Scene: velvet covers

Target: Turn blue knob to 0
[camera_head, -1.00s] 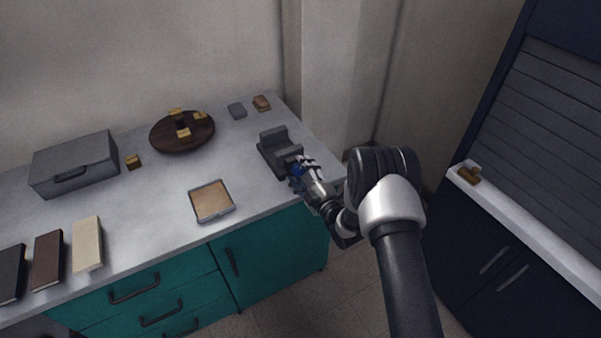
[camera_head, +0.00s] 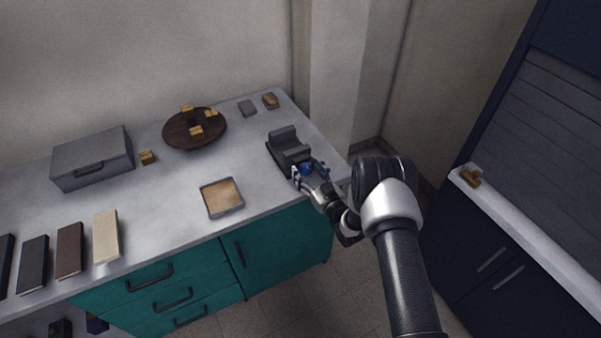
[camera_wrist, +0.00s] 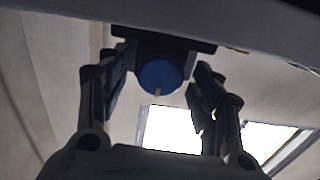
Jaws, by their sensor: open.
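The blue knob (camera_head: 306,169) is on the front of a dark grey device (camera_head: 284,146) near the right end of the counter. In the wrist view the knob (camera_wrist: 160,76) is a round blue disc with a small pale mark at its lower edge. My gripper (camera_head: 309,174) is open in front of the device. In the wrist view its fingers (camera_wrist: 158,90) stand on the left and right of the knob, with a gap on each side. No scale or digits can be read around the knob.
A dark round board (camera_head: 174,134) with several yellow blocks, a grey box (camera_head: 92,160) and a framed tan square (camera_head: 221,197) share the counter. Several book-like slabs (camera_head: 105,237) lie at left.

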